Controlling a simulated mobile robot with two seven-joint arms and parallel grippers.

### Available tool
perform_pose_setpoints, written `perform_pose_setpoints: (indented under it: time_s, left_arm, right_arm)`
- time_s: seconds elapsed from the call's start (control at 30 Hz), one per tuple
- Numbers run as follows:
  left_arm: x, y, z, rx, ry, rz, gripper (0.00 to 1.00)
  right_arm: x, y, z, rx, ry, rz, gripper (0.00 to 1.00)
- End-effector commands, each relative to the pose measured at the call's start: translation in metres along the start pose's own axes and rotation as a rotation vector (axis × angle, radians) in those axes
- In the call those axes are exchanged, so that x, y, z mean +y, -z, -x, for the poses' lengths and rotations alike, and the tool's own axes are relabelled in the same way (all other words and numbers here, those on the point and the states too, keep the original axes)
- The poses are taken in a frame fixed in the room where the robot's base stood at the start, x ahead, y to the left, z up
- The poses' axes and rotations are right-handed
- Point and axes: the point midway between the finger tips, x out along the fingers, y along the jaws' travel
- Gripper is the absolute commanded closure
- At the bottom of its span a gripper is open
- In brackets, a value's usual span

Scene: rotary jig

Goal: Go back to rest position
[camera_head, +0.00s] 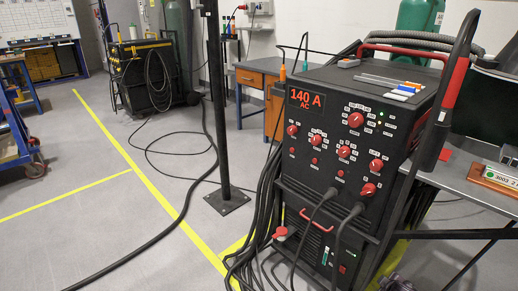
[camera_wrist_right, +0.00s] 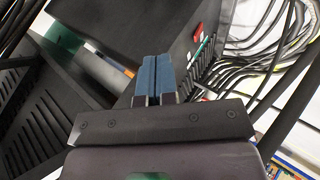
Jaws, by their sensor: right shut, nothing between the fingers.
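My right gripper (camera_wrist_right: 155,78) shows in the right wrist view, its two blue fingers pressed together with nothing between them. A black machine body (camera_wrist_right: 130,25) lies beyond the fingers in that view, and the fingertips appear apart from it, though the gap is hard to judge. In the head view a black welding machine (camera_head: 345,140) with red knobs and a "140 A AC" display stands right of centre. Neither gripper can be made out clearly in the head view. My left gripper is not in view.
Many dark cables (camera_wrist_right: 265,50) run close to the right gripper's right side; cables also hang left of the machine in the head view (camera_head: 265,200). A black post (camera_head: 218,110) stands on the floor. A grey table (camera_head: 470,185) is at right. Open floor lies at left.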

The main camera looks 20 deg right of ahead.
Motion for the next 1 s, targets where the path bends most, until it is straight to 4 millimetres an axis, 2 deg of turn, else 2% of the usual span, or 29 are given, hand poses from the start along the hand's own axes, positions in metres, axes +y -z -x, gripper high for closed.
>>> perform_pose_setpoints:
  time_s: [0.03,0.27,0.37,0.57,0.7,0.9,1.0]
  left_arm:
    - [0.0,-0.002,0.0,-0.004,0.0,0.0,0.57]
    - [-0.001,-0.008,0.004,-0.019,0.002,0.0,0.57]
    - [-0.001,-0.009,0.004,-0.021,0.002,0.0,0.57]
    - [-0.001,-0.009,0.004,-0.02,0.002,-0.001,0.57]
    - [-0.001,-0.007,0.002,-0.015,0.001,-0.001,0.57]
    - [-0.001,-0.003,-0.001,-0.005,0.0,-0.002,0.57]
    - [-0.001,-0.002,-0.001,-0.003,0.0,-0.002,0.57]
  right_arm:
    - [-0.009,-0.007,0.007,0.006,0.013,0.009,1.0]
    - [-0.032,-0.019,0.042,0.065,0.056,0.037,1.0]
    - [-0.046,-0.025,0.067,0.099,0.085,0.05,1.0]
    - [-0.079,-0.035,0.136,0.179,0.166,0.07,1.0]
    - [-0.1,-0.039,0.193,0.236,0.229,0.074,1.0]
    - [-0.12,-0.037,0.275,0.309,0.314,0.063,1.0]
    - [-0.126,-0.034,0.307,0.336,0.347,0.054,1.0]
